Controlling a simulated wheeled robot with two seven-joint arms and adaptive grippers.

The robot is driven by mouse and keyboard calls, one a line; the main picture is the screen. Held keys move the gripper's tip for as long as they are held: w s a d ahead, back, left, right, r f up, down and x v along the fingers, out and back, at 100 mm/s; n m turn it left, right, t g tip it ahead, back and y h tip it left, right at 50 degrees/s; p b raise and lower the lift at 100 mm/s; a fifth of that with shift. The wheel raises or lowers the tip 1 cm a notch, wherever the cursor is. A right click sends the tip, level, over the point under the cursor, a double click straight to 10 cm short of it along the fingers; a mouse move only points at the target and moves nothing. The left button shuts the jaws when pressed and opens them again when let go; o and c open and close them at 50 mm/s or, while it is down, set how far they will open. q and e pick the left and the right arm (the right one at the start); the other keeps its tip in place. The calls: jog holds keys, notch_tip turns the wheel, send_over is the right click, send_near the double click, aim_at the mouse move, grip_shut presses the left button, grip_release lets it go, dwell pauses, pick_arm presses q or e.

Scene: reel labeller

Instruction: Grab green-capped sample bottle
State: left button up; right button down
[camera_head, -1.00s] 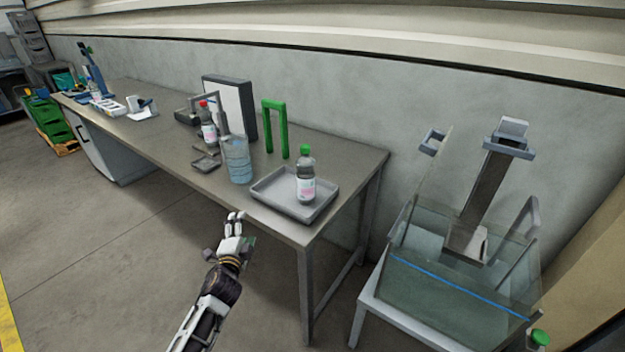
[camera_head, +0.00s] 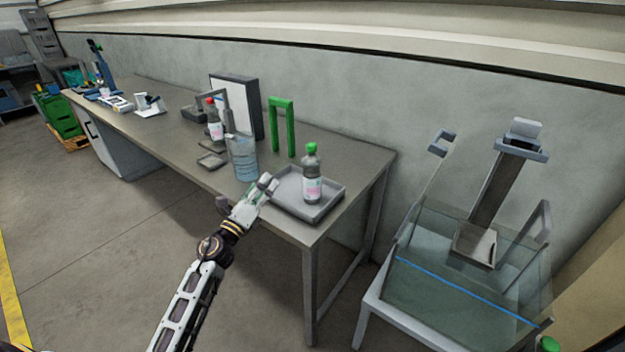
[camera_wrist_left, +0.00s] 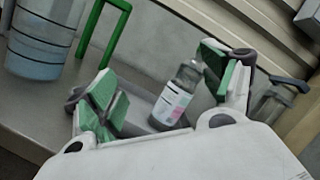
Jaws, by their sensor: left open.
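The green-capped sample bottle (camera_head: 312,178) stands upright on a grey tray (camera_head: 328,207) near the right end of the bench. My right gripper is not in view.
A clear container with bluish contents (camera_head: 243,160) stands close left of the tray. A red-capped bottle (camera_head: 214,122) and a green arch (camera_head: 282,125) stand farther back. A glass-sided stand (camera_head: 460,270) is on the right. Another green cap (camera_head: 548,344) shows at bottom right.

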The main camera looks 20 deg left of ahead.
aim_at(304, 181)
pick_arm(q)
jog(key=shift+w+d+f+m+g+h, duration=0.2)
jog(key=shift+d+f+m+g+h, duration=0.6)
jog(key=shift+m, duration=1.6)
jog(key=shift+w+d+f+m+g+h, duration=0.3)
jog(key=shift+m+g+h, duration=0.95)
jog(key=shift+m, duration=1.15)
jog(key=shift+w+d+f+m+g+h, duration=0.15)
jog(key=shift+d+f+m+g+h, duration=0.65)
jog(key=shift+m, duration=1.6)
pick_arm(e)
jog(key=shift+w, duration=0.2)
pick_arm(q)
jog(key=shift+w+a+r+h, duration=0.1)
jog(key=shift+a+r+h, duration=0.1)
jog(key=shift+r+h, duration=0.15)
jog(key=shift+x, duration=4.2)
jog(key=shift+d+f, duration=0.1)
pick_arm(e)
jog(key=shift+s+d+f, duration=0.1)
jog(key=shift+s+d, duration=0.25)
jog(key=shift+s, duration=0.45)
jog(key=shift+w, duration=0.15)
